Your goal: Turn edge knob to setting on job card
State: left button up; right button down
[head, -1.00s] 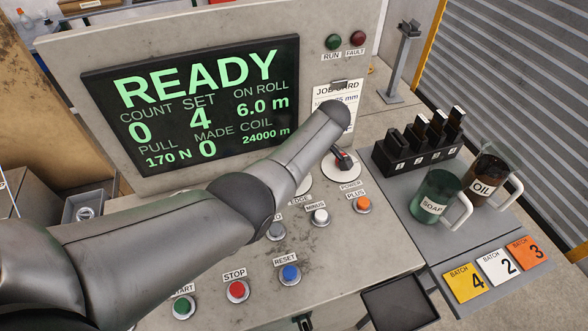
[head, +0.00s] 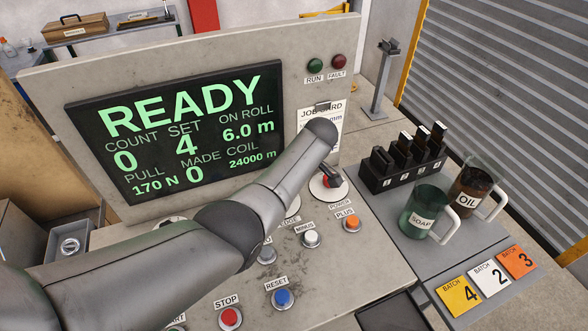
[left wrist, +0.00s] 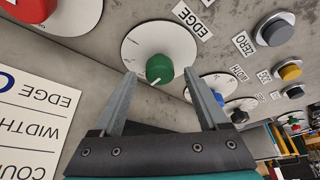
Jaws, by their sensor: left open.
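The green edge knob (left wrist: 159,68) sits on a round white dial beside an EDGE label, upside down in the left wrist view. A pale pointer line shows on its lower side; the scale marks are too small to read. My open left gripper (left wrist: 160,76) has one finger on each side of the knob in that view; I cannot tell whether they touch it. In the head view my left arm hides the knob and gripper. The job card (head: 333,117) is mostly covered by the arm; its upside-down part (left wrist: 35,125) shows EDGE and WIDTH lines, values cut off.
The screen (head: 180,140) reads READY, SET 4. A red-handled power knob (head: 331,180) is close to the arm. Minus (head: 311,238), plus (head: 352,223), stop (head: 230,318) and reset (head: 283,299) buttons lie in front. Soap (head: 430,208) and oil (head: 473,190) jugs stand right.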

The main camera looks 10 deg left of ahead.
pick_arm(q)
jog(key=v, duration=1.4)
jog(key=shift+p, duration=0.35)
jog(key=shift+a, duration=0.1)
